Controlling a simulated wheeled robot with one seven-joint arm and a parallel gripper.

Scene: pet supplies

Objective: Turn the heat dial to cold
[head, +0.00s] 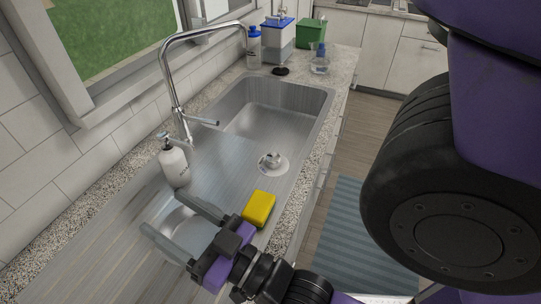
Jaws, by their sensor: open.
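I cannot pick out a heat dial in the head view. A chrome faucet (172,78) rises behind the sink, with a small side lever (204,121) near its base; I cannot tell whether this lever is marked for heat. My gripper (162,211) is at the lower middle, over the near part of the sink unit. Its two grey fingers are spread apart and point up and left. Nothing shows between them. They are near the white soap bottle, apart from the faucet lever.
A white soap bottle (174,165) stands beside the faucet. A yellow sponge (259,209) is close to my gripper, on the right. A blue-capped bottle (254,47), a blue-lidded container (279,36), a green box (311,32) and a clear bottle (320,60) stand behind the sink (270,122).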

